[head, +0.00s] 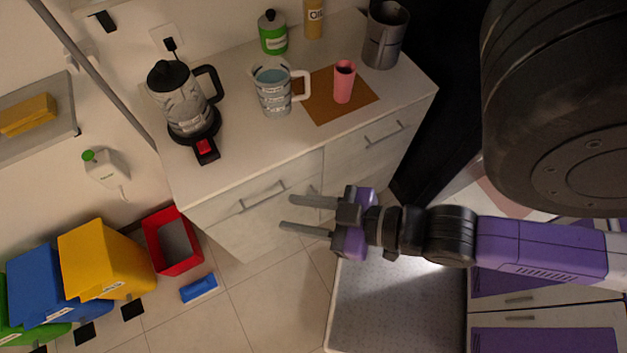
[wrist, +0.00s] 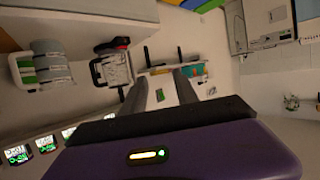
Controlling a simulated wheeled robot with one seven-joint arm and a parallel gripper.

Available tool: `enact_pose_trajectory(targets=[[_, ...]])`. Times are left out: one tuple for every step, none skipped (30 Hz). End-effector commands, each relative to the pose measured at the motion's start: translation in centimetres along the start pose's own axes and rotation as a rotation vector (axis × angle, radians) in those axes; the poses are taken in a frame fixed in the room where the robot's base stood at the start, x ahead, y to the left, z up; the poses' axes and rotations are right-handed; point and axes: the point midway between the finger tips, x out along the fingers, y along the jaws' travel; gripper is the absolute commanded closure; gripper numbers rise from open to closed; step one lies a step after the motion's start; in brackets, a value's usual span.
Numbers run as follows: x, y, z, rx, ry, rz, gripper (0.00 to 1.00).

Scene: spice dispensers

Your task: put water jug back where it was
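The water jug (head: 272,90) is a clear, grey-marked jug with bluish water and a white handle. In the head view it stands upright on the counter, between the kettle and a brown mat (head: 318,107). Its handle points right, over the mat's left edge. A pink cup (head: 343,81) stands on the mat. My gripper (head: 285,213) is open and empty, in front of the counter's drawers and well apart from the jug. In the wrist view two spread fingers (wrist: 164,92) show with nothing between them.
A kettle (head: 182,103) with a black lid sits on its base left of the jug. Behind are a green bottle (head: 272,36) and a yellow container (head: 314,18); a grey canister (head: 384,37) is at right. The counter's front strip is clear. Bins stand on the floor at left.

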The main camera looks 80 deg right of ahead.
Motion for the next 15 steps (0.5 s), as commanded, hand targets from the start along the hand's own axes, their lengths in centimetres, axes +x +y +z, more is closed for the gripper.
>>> enact_pose_trajectory(targets=[[-1.4, -0.8, -0.5, -0.002, 0.018, -0.029, 0.64], [-2.0, -1.1, -0.8, -0.001, 0.032, -0.041, 0.64], [-2.7, -1.4, -1.3, -0.001, 0.047, -0.054, 0.64], [-3.1, -1.6, -1.6, -0.001, 0.059, -0.063, 0.64], [-3.5, -1.7, -1.8, 0.000, 0.066, -0.069, 0.64], [-3.8, -1.8, -2.0, 0.000, 0.075, -0.075, 0.64], [-4.0, -1.9, -2.2, 0.001, 0.081, -0.079, 0.64], [-4.2, -2.0, -2.3, 0.001, 0.084, -0.081, 0.64], [-4.2, -2.0, -2.4, 0.001, 0.087, -0.083, 0.64], [-4.3, -2.0, -2.4, 0.001, 0.088, -0.083, 0.64], [-4.3, -2.0, -2.5, 0.002, 0.089, -0.083, 0.64], [-4.3, -2.0, -2.5, 0.002, 0.089, -0.083, 0.64], [-4.2, -2.0, -2.5, 0.002, 0.089, -0.083, 0.64], [-4.2, -2.0, -2.5, 0.002, 0.089, -0.083, 0.64], [-4.2, -2.0, -2.5, 0.002, 0.089, -0.082, 0.64]])
